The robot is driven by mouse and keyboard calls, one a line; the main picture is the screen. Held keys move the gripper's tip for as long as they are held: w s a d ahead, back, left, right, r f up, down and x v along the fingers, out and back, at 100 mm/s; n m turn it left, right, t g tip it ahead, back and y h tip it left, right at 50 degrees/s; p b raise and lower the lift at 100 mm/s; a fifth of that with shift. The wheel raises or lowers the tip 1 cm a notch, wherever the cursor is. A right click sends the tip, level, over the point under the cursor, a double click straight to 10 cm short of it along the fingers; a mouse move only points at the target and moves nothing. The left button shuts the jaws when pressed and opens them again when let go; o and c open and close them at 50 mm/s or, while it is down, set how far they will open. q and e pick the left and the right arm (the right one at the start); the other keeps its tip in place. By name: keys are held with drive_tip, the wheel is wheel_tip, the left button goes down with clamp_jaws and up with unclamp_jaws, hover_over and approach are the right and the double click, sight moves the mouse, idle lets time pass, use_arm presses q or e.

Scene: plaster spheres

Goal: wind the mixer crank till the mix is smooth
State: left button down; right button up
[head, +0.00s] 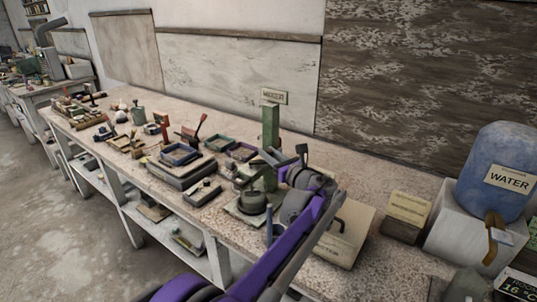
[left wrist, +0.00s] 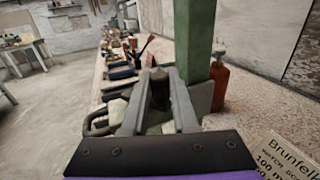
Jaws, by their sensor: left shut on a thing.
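The mixer is a green upright column (head: 270,128) on a base, with a sign reading "MIXER" (head: 274,96) above it. A grey pot (head: 252,201) stands at its foot. My left gripper (head: 285,160) is in front of the column, its purple arm coming up from the bottom. In the left wrist view, its two grey fingers (left wrist: 162,98) are shut on a dark upright crank handle (left wrist: 158,88). The green column (left wrist: 194,40) rises just beyond, and a looped grey handle (left wrist: 97,122) shows at the left. The mix is hidden. My right gripper is not in view.
A blue water container (head: 497,170) stands on a pale block at the right. Trays (head: 181,154) and small tools crowd the bench to the left. A printed card (left wrist: 287,158) lies close at the right.

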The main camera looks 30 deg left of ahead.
use_arm(q)
drive_tip(key=shift+s+d+r+m+t+h+p, duration=0.15)
drive_tip(key=shift+s+m+t+h+p, duration=0.45)
drive_tip(key=shift+m+t+h+p, duration=0.9)
drive_tip(key=shift+s+d+f+m+t+h+p, duration=0.15)
drive_tip(key=shift+s+m+t+h+p, duration=0.5)
drive_tip(key=shift+m+t+h+p, duration=0.85)
drive_tip(key=shift+s+d+r+m+t+h+p, duration=0.15)
drive_tip(key=shift+s+m+t+h+p, duration=0.45)
drive_tip(key=shift+m+t+h+p, duration=0.95)
drive_tip(key=shift+n, duration=0.25)
drive_tip(key=c, duration=1)
unclamp_jaws()
drive_tip(key=shift+s, duration=0.1)
drive_tip(key=v, duration=1)
drive_tip(key=shift+s, duration=0.4)
